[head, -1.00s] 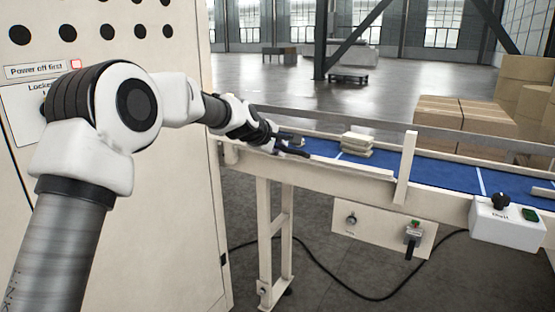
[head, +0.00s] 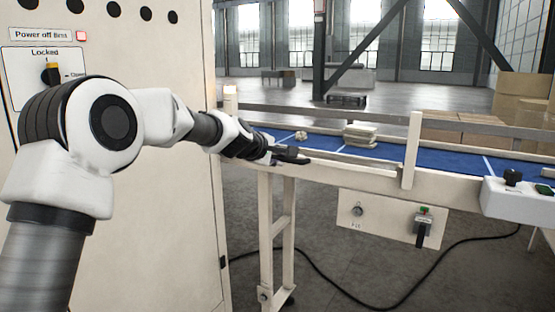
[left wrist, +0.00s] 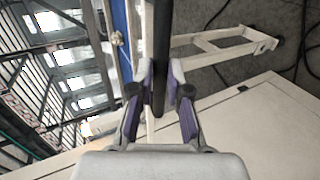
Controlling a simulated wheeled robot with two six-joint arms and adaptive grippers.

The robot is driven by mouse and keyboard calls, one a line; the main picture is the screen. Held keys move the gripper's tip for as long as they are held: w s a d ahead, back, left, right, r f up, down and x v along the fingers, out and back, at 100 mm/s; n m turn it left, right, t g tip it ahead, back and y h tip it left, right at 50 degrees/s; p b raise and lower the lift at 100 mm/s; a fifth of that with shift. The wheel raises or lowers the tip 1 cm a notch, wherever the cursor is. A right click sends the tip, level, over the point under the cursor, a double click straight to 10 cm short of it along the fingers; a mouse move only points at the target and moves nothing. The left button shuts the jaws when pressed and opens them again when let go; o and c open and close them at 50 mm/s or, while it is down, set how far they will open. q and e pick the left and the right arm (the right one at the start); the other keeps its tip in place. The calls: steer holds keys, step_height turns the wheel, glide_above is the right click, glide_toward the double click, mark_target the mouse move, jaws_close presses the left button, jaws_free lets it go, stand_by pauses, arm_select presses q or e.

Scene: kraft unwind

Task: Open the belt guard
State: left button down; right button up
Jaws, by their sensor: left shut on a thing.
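My left arm comes in from the left and reaches to the near edge of the conveyor. The left gripper (head: 286,154) is at the belt's left end. In the left wrist view, its purple-padded fingers (left wrist: 161,95) are shut on a dark bar (left wrist: 162,45) that runs away toward the top of the picture. I cannot tell whether this bar is part of the belt guard. The pale cabinet (head: 150,230) stands on the left, with a "Locked" label and a black-and-yellow knob (head: 50,75). My right gripper is not in view.
The blue belt (head: 400,153) carries a stack of pale packs (head: 360,135) and a small pale item (head: 300,136). A pale post (head: 411,150) rises from the near rail. A switch panel (head: 385,217) hangs below, and a white control box (head: 520,203) sits at right. A black cable crosses the floor.

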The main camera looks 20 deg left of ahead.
arm_select(q)
steer(key=shift+s+f+b, duration=0.1)
steer(key=shift+f+b, duration=0.2)
steer(key=shift+f, duration=0.3)
steer(key=c, duration=1.1)
jaws_free()
steer(key=shift+s+a, duration=0.1)
steer(key=shift+a, duration=0.1)
steer(key=shift+c, duration=0.2)
steer(key=v, duration=1.2)
